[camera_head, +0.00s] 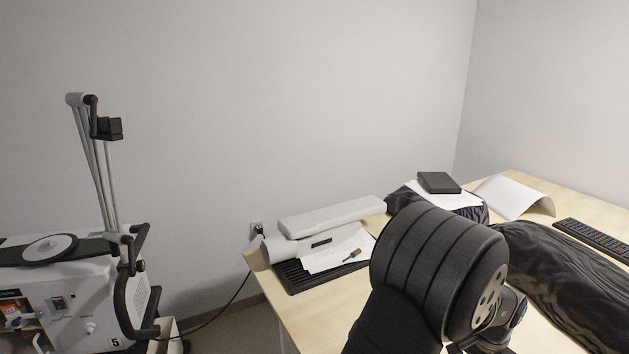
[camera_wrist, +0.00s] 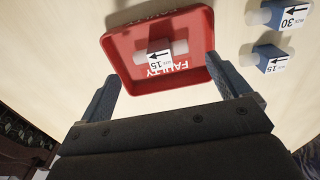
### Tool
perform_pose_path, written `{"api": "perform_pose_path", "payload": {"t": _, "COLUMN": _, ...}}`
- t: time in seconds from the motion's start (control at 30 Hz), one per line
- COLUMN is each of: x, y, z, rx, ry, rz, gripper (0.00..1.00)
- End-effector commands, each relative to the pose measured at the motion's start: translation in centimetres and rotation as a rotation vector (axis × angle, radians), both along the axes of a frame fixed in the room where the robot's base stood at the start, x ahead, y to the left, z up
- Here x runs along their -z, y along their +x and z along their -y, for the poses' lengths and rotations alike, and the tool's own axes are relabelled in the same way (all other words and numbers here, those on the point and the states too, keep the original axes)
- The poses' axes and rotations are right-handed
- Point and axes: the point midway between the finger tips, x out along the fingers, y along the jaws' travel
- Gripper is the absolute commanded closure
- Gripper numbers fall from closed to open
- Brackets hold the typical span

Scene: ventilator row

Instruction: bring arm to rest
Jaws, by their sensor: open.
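In the wrist view my gripper (camera_wrist: 163,70) is open, with its two dark fingers spread and nothing between them. A red tray marked "FAULTY" (camera_wrist: 124,48) lies beyond the fingertips on a pale wooden surface. A small part with a white "15" arrow label (camera_wrist: 159,59) lies in the tray, apart from the fingers. In the head view my dark arm fills the lower middle in front of the desk; the fingers and the red tray do not show there.
Two blue parts, labelled "30" (camera_wrist: 266,16) and "15" (camera_wrist: 266,58), lie right of the tray. The desk (camera_head: 312,306) holds papers (camera_head: 338,255), a black box (camera_head: 439,182) and a keyboard (camera_head: 594,238). A white ventilator machine (camera_head: 85,290) stands at left. Walls close off the back.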

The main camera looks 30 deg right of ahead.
Motion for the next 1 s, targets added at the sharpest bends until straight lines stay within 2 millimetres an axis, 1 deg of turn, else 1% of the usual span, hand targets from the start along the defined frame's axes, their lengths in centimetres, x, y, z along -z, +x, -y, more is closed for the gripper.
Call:
{"api": "perform_pose_path", "payload": {"t": 0.03, "x": 1.1, "y": 0.0, "z": -0.1, "rx": 0.0, "ry": 0.005, "rz": -0.001, "gripper": 0.06}}
{"api": "perform_pose_path", "payload": {"t": 0.1, "x": 2.3, "y": 0.0, "z": -0.1, "rx": 0.0, "ry": 0.005, "rz": -0.001, "gripper": 0.06}}
{"api": "perform_pose_path", "payload": {"t": 0.3, "x": 4.5, "y": 0.0, "z": -0.1, "rx": 0.0, "ry": 0.002, "rz": 0.0, "gripper": 0.06}}
{"api": "perform_pose_path", "payload": {"t": 0.4, "x": 3.7, "y": 0.0, "z": 0.0, "rx": 0.0, "ry": -0.001, "rz": 0.0, "gripper": 0.06}}
{"api": "perform_pose_path", "payload": {"t": 0.57, "x": 3.5, "y": 0.0, "z": 0.0, "rx": 0.0, "ry": 0.0, "rz": 0.0, "gripper": 0.06}}
{"api": "perform_pose_path", "payload": {"t": 0.8, "x": 3.5, "y": 0.0, "z": 0.0, "rx": 0.0, "ry": 0.001, "rz": 0.0, "gripper": 0.06}}
{"api": "perform_pose_path", "payload": {"t": 0.93, "x": 4.4, "y": 0.0, "z": -0.1, "rx": 0.0, "ry": 0.003, "rz": 0.0, "gripper": 0.06}}
{"api": "perform_pose_path", "payload": {"t": 1.0, "x": 3.1, "y": 0.0, "z": 0.1, "rx": 0.0, "ry": -0.003, "rz": 0.0, "gripper": 0.06}}
